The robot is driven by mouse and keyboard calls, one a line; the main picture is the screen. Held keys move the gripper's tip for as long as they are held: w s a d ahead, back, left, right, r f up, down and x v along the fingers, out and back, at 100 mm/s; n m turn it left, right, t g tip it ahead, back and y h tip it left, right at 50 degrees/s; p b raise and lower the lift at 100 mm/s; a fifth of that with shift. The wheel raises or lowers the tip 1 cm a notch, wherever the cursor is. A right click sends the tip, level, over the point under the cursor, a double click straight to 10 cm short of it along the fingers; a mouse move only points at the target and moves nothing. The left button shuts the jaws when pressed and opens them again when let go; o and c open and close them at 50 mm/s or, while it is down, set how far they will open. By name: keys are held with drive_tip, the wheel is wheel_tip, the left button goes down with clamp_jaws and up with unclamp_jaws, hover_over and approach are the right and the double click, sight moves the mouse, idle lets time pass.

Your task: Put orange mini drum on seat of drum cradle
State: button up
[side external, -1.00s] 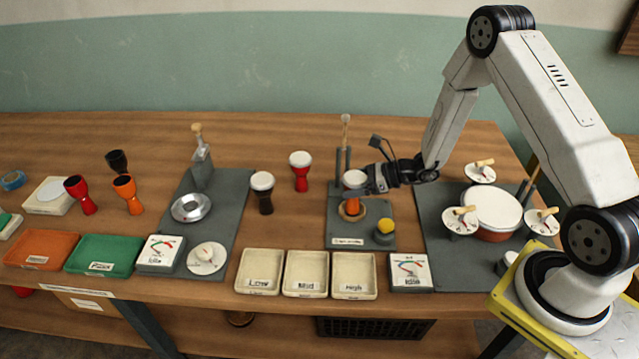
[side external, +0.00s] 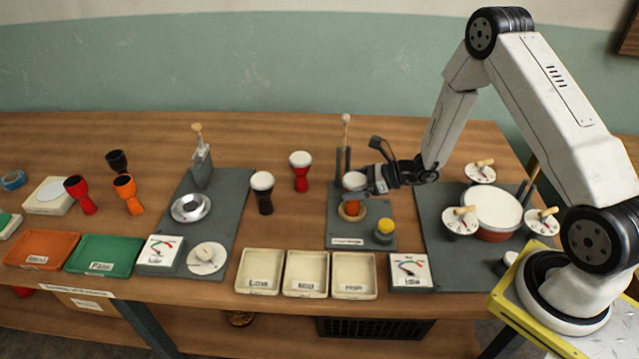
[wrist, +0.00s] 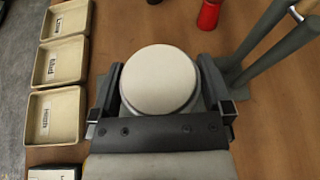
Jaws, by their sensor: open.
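The orange mini drum with a white head (side external: 354,180) stands upright at the drum cradle (side external: 351,210), on the grey board right of centre. My gripper's fingers partly hide its body in the side view, so I cannot tell exactly how its foot sits on the seat. In the wrist view the round white drum head (wrist: 160,80) lies between my fingers. My gripper (side external: 362,186) is open around the drum, with a finger on each side; it also shows in the wrist view (wrist: 163,98).
Grey posts with a mallet (side external: 346,150) stand just behind the drum, and a yellow-topped knob (side external: 385,227) is in front. A red drum (side external: 300,170) and black drum (side external: 263,190) stand to the left. Cream trays (side external: 354,294) line the front.

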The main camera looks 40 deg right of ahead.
drive_tip(key=v, duration=1.2)
drive_tip(key=shift+a, duration=0.1)
idle(0.4)
drive_tip(key=s+a+r+n+g+h, duration=0.3)
drive_tip(key=s+a+r+n+h, duration=0.1)
drive_tip(key=n, duration=0.9)
drive_tip(key=s+a+r+n+g+h, duration=0.4)
drive_tip(key=a+n, duration=0.3)
drive_tip(key=n, duration=0.7)
drive_tip(key=shift+s+a+r+n+h, duration=0.3)
drive_tip(key=shift+s+h, duration=0.2)
drive_tip(key=shift+s, duration=0.4)
